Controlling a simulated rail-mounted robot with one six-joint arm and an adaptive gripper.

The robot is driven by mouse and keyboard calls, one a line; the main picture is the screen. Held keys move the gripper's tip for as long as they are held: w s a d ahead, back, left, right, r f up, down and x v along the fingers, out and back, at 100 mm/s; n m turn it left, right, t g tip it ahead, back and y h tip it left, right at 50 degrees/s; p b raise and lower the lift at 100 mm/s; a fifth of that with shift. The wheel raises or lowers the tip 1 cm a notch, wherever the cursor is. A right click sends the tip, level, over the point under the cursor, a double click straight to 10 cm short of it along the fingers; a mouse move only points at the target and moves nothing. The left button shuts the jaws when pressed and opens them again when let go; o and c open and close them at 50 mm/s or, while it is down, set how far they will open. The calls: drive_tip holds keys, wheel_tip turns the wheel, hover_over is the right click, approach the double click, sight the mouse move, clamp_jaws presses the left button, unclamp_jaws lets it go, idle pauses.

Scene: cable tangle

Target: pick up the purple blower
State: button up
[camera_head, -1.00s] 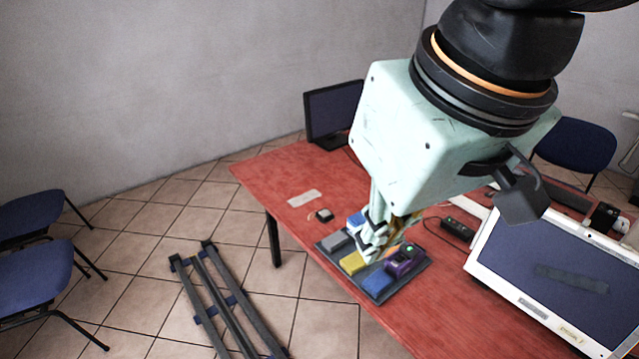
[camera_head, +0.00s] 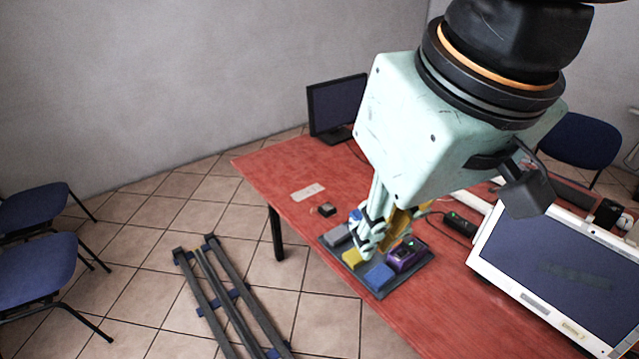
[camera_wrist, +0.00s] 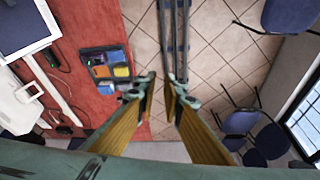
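The purple blower (camera_head: 407,255) is a small dark purple box with a green light on top. It sits on the right part of a dark tray (camera_head: 392,293) on the red table. In the head view my gripper (camera_head: 366,246) overlaps the tray's back left, left of the blower and apart from it. In the wrist view the gripper (camera_wrist: 161,84) is open, with nothing between its yellow-padded fingers.
Blue (camera_head: 379,276), yellow (camera_head: 352,258) and grey (camera_head: 334,236) blocks share the tray. A white all-in-one computer (camera_head: 550,270) stands to the right, a black power strip (camera_head: 459,223) behind the tray. A grey rack (camera_head: 225,300) lies on the floor.

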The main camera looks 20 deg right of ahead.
drive_tip(key=o, duration=1.5)
drive_tip(key=shift+c, duration=0.2)
drive_tip(key=shift+w, duration=0.15)
